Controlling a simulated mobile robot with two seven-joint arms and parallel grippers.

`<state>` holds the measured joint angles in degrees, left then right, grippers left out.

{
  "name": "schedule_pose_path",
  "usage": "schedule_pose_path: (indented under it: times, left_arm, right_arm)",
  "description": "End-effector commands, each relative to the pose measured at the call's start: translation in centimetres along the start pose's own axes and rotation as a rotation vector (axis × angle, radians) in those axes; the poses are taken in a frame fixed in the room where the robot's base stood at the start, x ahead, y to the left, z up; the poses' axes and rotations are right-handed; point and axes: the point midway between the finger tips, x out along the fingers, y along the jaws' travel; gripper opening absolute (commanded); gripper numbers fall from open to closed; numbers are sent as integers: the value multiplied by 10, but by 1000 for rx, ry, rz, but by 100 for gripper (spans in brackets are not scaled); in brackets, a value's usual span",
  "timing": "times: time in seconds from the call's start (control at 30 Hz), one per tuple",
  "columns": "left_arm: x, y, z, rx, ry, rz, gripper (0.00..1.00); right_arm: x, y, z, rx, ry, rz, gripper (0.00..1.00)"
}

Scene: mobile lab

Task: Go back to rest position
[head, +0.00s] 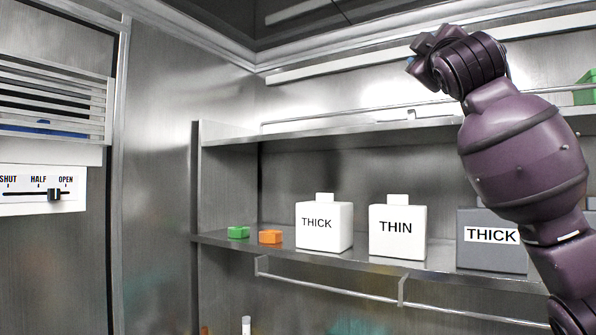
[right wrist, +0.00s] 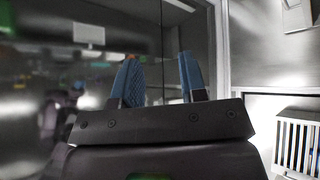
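My right arm rises on the right of the head view, with the right gripper (head: 418,55) raised in front of the upper shelf. In the right wrist view its two blue fingers stand apart with an empty gap between them, so the right gripper (right wrist: 160,75) is open and holds nothing. In the head view the fingers are small and partly hidden by the wrist. My left gripper is in neither view.
The lower shelf (head: 360,262) holds a green block (head: 238,232), an orange block (head: 270,237), a white THICK container (head: 324,238), a white THIN container (head: 397,245) and a grey THICK container (head: 491,254).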

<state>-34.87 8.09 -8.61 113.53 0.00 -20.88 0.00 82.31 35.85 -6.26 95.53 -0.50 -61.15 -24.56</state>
Motion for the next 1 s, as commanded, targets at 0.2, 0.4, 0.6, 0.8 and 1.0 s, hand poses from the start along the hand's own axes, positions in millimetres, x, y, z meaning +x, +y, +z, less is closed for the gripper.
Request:
schedule_pose_path:
  times: [0.2, 0.4, 0.6, 0.8, 1.0]
  left_arm:
    - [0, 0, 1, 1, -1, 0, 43]
    - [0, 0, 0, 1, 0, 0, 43]
    - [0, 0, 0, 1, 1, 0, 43]
    - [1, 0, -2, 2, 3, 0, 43]
    - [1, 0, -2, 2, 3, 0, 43]
  right_arm:
    - [-14, -110, 49, 150, 89, -94, 39]
    - [-46, -198, 101, 284, 116, -182, 39]
    - [-94, -275, 156, 409, 97, -266, 39]
    - [-154, -340, 211, 523, 42, -338, 39]
    - [-225, -394, 265, 617, -46, -396, 39]
